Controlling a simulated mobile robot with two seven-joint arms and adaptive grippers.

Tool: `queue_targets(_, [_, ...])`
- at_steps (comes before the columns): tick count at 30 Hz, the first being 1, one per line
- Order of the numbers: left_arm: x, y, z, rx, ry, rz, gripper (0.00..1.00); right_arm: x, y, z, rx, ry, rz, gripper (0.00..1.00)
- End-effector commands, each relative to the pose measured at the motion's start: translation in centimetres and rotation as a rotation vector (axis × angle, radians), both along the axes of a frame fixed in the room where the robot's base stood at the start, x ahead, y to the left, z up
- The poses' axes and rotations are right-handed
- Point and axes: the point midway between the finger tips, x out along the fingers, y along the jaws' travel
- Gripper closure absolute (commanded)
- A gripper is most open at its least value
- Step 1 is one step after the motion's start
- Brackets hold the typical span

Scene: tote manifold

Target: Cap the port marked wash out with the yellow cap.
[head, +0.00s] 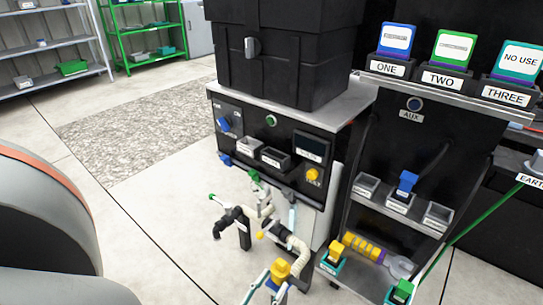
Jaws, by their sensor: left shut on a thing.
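My left gripper (268,283) shows at the bottom centre, partly cut off by the frame edge. It is shut on the yellow cap (281,267), which shows its knob upward. The cap is in front of a cluster of black and cream bent pipes (295,242) with green and yellow ends, low on the black cabinet. I cannot tell whether the cap touches a pipe. No label reading wash out is legible. My right gripper is not in view.
A black tote (300,65) stands on the cabinet (225,110). Right of it, a rack shelf (385,210) holds a blue cap (407,181). Below are another yellow capped block (335,250), a ribbed yellow piece (362,246) and a green cap (403,288). Floor to the left is clear.

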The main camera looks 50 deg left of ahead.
Motion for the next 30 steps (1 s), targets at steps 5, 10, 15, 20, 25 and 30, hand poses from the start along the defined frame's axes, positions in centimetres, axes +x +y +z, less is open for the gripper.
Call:
queue_targets(5, [0.2, 0.0, -1.1, 0.004, -0.001, 0.003, 0.91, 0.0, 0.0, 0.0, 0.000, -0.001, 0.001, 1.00])
queue_targets(10, [0.2, 0.0, -1.8, 0.004, 0.000, 0.003, 0.91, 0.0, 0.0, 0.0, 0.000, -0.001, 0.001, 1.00])
queue_targets(15, [0.1, 0.0, -2.1, 0.001, 0.000, 0.002, 0.91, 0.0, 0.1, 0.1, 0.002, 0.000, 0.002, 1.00])
queue_targets(20, [0.0, 0.0, -2.2, 0.000, 0.001, 0.000, 0.91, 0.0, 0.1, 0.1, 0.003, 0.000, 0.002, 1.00])
queue_targets(25, [0.0, 0.0, -2.2, 0.000, 0.001, 0.000, 0.91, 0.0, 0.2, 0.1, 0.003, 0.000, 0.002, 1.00])
queue_targets(30, [0.0, 0.0, -2.2, 0.000, 0.001, 0.000, 0.45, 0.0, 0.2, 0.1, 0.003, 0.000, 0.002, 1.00])
